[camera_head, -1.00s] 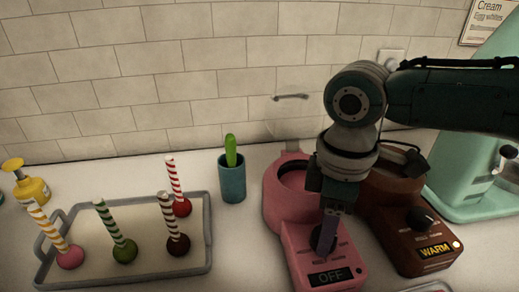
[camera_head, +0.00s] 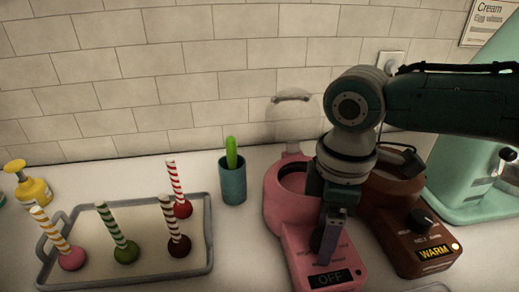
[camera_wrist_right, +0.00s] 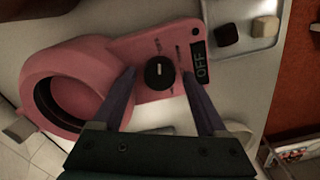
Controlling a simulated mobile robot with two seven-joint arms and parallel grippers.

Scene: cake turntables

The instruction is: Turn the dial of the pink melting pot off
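The pink melting pot (camera_head: 276,207) stands on the counter with its round pot at the back and control panel in front. Its display (camera_head: 327,278) reads OFF. In the right wrist view, its black dial (camera_wrist_right: 158,73) has a pale pointer mark, and the display (camera_wrist_right: 201,66) also reads OFF. My right gripper (camera_head: 326,258) hangs over the panel and hides the dial in the head view. In the wrist view my right gripper (camera_wrist_right: 157,70) is open, with a finger on each side of the dial and visible gaps. My left gripper is out of view.
A brown melting pot (camera_head: 404,252) showing WARM stands close on the right, beside a mint-green appliance (camera_head: 478,165). A teal cup (camera_head: 232,184) stands to the left. A grey tray (camera_head: 209,230) holds several striped-stick cake pops.

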